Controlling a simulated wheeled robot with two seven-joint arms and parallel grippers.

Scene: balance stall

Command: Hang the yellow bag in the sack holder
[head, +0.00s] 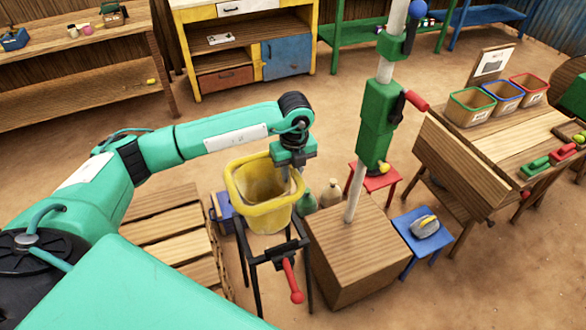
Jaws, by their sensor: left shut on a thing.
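The yellow bag (268,217) is upright with its mouth open upward. My left gripper (293,175) is shut on the right side of the bag's rim, coming from above. The sack holder (277,250) is a dark frame on legs with a red-handled lever (292,281) at its front. The bag is over the holder, and its lower part shows between the holder's dark arms. I cannot tell whether it rests on the holder; the bag hides the holder's back part. My right gripper is not in view.
A wooden box (355,262) with a post and green block (376,132) stands close right of the holder. Bottles (307,198) stand behind it. A wooden pallet (170,232) lies left. A blue stool (424,230) and a wooden bench (470,165) are further right.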

